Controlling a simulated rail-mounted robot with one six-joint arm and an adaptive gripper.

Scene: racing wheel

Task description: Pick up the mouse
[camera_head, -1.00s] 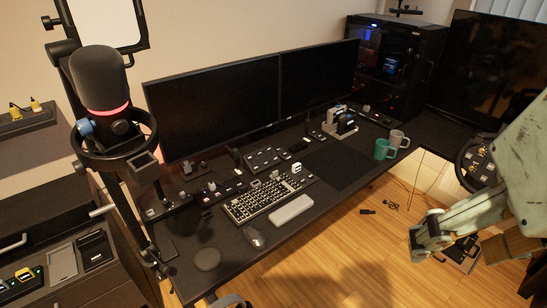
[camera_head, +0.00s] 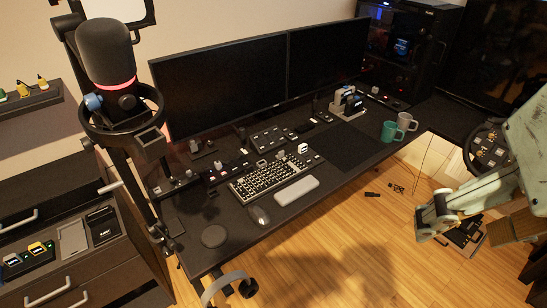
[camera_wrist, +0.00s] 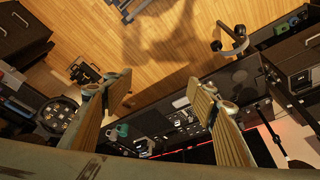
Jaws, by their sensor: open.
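The mouse (camera_head: 259,215) is a small dark grey, rounded shape on the black desk (camera_head: 290,218) in the head view. It lies near the desk's front edge, just below the keyboard (camera_head: 268,181) and left of a light grey wrist rest (camera_head: 297,190). My gripper (camera_head: 445,215) is at the right of the head view, in front of the desk and far from the mouse. In the wrist view my gripper (camera_wrist: 160,95) has its two fingers wide apart with nothing between them. I cannot pick out the mouse clearly in the wrist view.
A round dark coaster (camera_head: 214,236) lies left of the mouse. A microphone (camera_head: 106,55) on a stand rises at the left. Two monitors (camera_head: 225,85) stand behind the keyboard. Mugs (camera_head: 391,131) are at the desk's right. Open wooden floor (camera_head: 350,245) lies in front.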

